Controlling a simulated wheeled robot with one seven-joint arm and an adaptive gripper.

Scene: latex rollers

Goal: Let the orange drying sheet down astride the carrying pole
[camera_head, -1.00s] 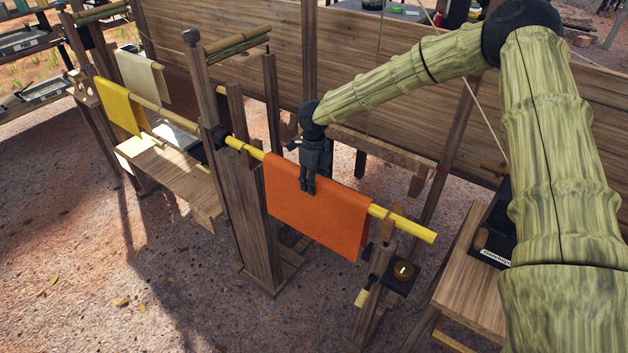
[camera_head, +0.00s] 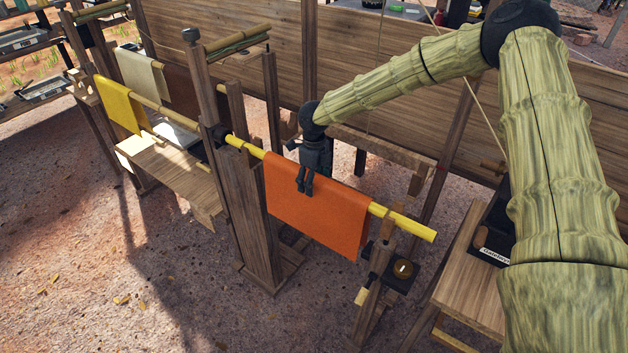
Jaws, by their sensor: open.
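The orange drying sheet (camera_head: 325,218) hangs folded over the yellow carrying pole (camera_head: 408,222), its front half draping down toward me. The back half is mostly hidden behind it. The pole runs from the tall wooden post on the left to a shorter stand on the right, and shows at both ends of the sheet. My gripper (camera_head: 305,188) is at the sheet's top edge, left of its middle, pointing down in front of the cloth. Its fingers are open and look close together from this angle. I cannot tell whether they touch the sheet.
A tall wooden post (camera_head: 203,100) stands just left of the sheet. A short stand (camera_head: 378,275) with a dark box supports the right side. A wooden table (camera_head: 472,265) is at the right. Yellow (camera_head: 122,106) and cream (camera_head: 143,78) sheets hang at the left. Open ground lies in front.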

